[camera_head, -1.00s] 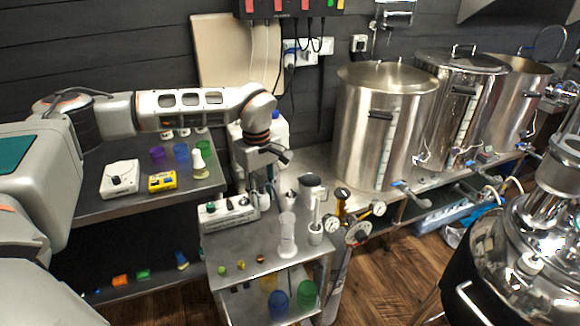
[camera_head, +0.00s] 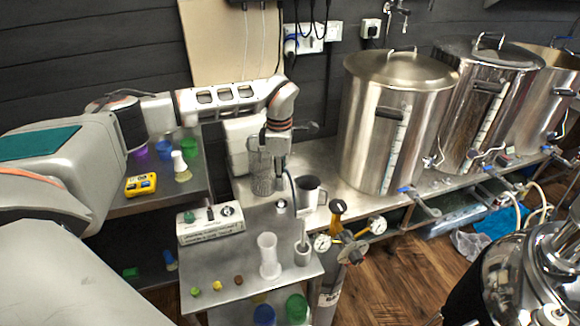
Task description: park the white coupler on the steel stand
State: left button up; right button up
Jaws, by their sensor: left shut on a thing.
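My left gripper (camera_head: 279,160) points down over the back of the small steel trolley (camera_head: 235,270). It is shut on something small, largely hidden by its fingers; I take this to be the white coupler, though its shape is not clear. A small pale piece with a dark top (camera_head: 281,207) shows just below the fingers; I cannot tell whether it is held or standing. A small grey cup-like holder with a thin upright rod (camera_head: 302,254) stands at the trolley's right; I cannot tell if it is the steel stand. My right gripper is not in view.
A metal mug (camera_head: 310,193) and a clear ribbed vessel (camera_head: 262,178) stand close to the gripper. A white control box (camera_head: 210,228) and a tall clear cylinder (camera_head: 268,256) stand nearer. Steel kettles (camera_head: 395,125) line the right.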

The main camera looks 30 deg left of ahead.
pick_arm(q)
jog(key=shift+s+f, duration=0.2)
jog(key=shift+f, duration=0.05)
jog(key=shift+f+b, duration=0.35)
jog(key=shift+b, duration=0.1)
notch_tip(320, 180, down, 3)
jog(key=shift+r+b, duration=0.2)
jog(key=shift+b, duration=0.75)
jog(key=shift+f+b, duration=0.85)
jog(key=shift+f, duration=0.1)
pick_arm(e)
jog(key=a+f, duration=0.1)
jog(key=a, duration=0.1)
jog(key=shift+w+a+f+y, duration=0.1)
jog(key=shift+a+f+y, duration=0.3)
pick_arm(q)
jog(key=shift+r+p, duration=0.15)
jog(key=shift+p, duration=0.15)
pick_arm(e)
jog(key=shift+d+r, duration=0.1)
pick_arm(q)
jog(key=shift+p, duration=0.3)
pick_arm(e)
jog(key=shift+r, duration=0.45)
